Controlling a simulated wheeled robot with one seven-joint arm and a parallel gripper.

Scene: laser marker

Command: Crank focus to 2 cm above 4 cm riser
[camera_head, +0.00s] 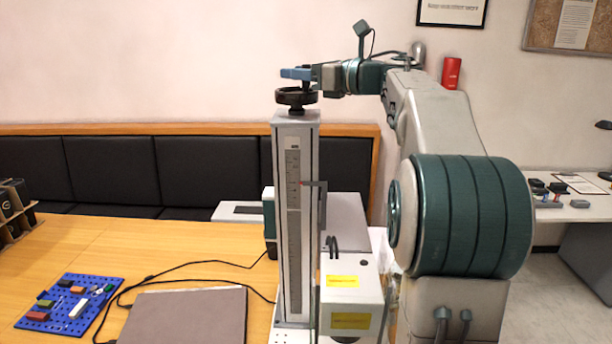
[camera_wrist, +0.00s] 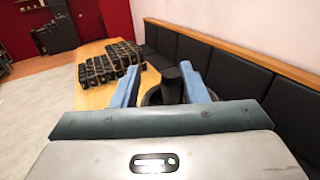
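The laser marker's tall grey column (camera_head: 296,135) stands at the table's right end. A black handwheel (camera_head: 296,96) sits on its top. The column's front has a ruled scale (camera_head: 293,220) with a small red pointer in its upper part; the numbers are too small to read. My gripper (camera_head: 290,73), with blue fingers, is just above the handwheel. In the wrist view my gripper (camera_wrist: 159,72) is open, with its fingers either side of the wheel's dark upright knob (camera_wrist: 171,86). The knob is close to the right finger, with a gap at the left. I cannot make out the riser.
A grey-brown flat plate (camera_head: 187,316) and a blue pegboard (camera_head: 62,318) with small blocks lie on the wooden table. Black cables (camera_head: 190,264) cross it. A white box with yellow labels (camera_head: 348,295) stands right of the column. A padded bench (camera_head: 110,170) runs behind.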

